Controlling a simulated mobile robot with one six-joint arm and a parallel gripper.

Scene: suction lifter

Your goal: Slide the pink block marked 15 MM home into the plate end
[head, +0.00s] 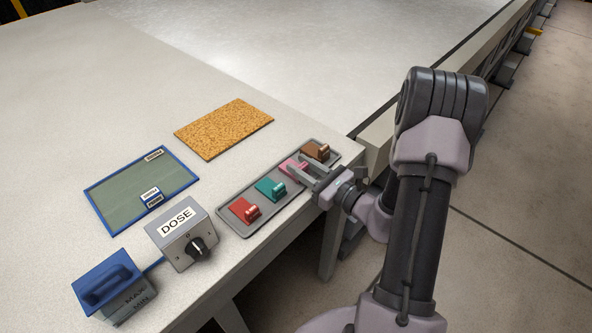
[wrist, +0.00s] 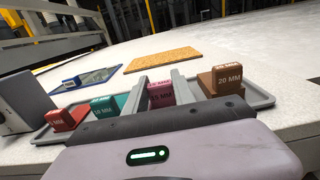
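The pink block (head: 291,167) stands in the grey tray (head: 231,197) between the teal and brown blocks. In the wrist view the pink block (wrist: 160,93) shows between my two fingers, its marking partly legible as 15 MM. My gripper (head: 298,172) reaches over the tray from the right, its fingers apart on either side of the pink block. In the wrist view my gripper (wrist: 159,84) looks open, with the block nearly filling the gap; contact cannot be told. No part is clearly identifiable as the plate end.
The tray also holds red (head: 244,210), teal (head: 270,188) and brown (head: 316,151) blocks. A blue-framed green panel (head: 125,192), a cork board (head: 224,128), a DOSE box (head: 187,237) and a blue-handled container (head: 110,285) stand on the table. The far table surface is clear.

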